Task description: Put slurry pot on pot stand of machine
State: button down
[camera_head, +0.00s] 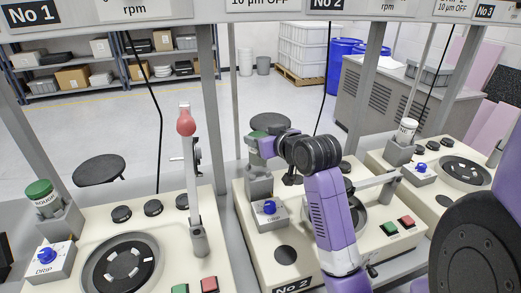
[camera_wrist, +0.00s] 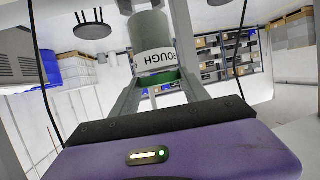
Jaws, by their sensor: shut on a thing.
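The slurry pot (camera_wrist: 151,38) has a grey body, a white label reading ROUGH and a green end. It fills the space between my fingers in the wrist view, where the picture is upside down. My gripper (camera_wrist: 158,80) is shut on the pot near its green end. In the head view my wrist is over the rear left of machine No 2 (camera_head: 285,255), above its grey pot stand (camera_head: 258,187).
Machine No 1 on the left carries a green-capped pot (camera_head: 40,192) on its stand. The right machine carries a white-capped pot (camera_head: 406,130). A lever with a red knob (camera_head: 186,122) stands left of my arm. Frame posts and hanging black cables are close by.

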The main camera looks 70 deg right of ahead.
aim_at(261, 165)
jog(key=shift+f, duration=1.9)
jog(key=shift+f, duration=0.1)
jog(key=c, duration=0.6)
grip_release()
jog(key=shift+o, duration=0.2)
jog(key=shift+s+a, duration=0.1)
jog(key=p+v, duration=0.4)
jog(key=v, duration=0.7)
jog(key=shift+s+a+r, duration=0.2)
jog(key=shift+s+r, duration=0.05)
jog(key=shift+s, duration=0.05)
